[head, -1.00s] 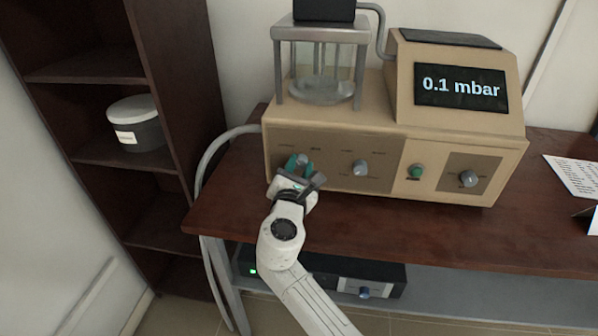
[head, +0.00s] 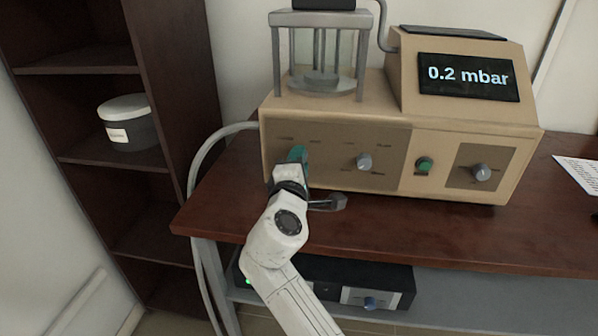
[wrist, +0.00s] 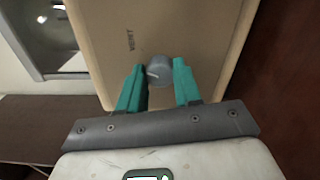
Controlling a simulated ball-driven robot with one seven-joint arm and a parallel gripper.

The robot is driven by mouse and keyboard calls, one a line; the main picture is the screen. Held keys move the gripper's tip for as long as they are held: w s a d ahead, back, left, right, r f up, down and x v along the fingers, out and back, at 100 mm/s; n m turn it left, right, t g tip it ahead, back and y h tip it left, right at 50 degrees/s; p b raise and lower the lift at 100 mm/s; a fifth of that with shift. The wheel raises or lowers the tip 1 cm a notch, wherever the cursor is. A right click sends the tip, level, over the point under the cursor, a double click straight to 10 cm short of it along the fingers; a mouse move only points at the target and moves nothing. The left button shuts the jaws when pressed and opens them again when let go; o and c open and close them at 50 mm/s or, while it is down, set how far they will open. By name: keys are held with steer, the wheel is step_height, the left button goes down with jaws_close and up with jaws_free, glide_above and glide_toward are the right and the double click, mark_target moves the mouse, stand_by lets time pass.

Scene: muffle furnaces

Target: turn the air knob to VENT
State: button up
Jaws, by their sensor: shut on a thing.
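The beige vacuum unit (head: 520,145) stands on the table, with a brown panel of knobs on its front. My gripper (head: 298,153) is at the leftmost knob of this panel and hides it in the head view. In the wrist view, the grey knob (wrist: 159,68) sits between the teal fingers of my gripper (wrist: 160,85), which are shut on it. A pale mark shows on the knob's left side there. The word VENT (wrist: 130,40) is printed sideways on the panel, up and left of the knob. The display (head: 468,76) reads 0.2 mbar.
Another knob (head: 364,161), a green button (head: 424,165) and a right-hand knob (head: 482,172) are along the front. A glass chamber (head: 320,60) stands on top. A dark shelf (head: 110,150) with a grey tub (head: 128,122) is at the left.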

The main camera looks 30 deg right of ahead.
steer(key=shift+f+m+b, duration=0.2)
steer(key=shift+m+b, duration=1.35)
steer(key=shift+m, duration=0.65)
steer(key=o, duration=1)
steer(key=shift+r, duration=0.1)
steer(key=shift+o, duration=0.2)
steer(key=shift+s+a, duration=0.1)
steer(key=v, duration=1)
steer(key=shift+s+a, duration=0.15)
steer(key=shift+s, duration=0.1)
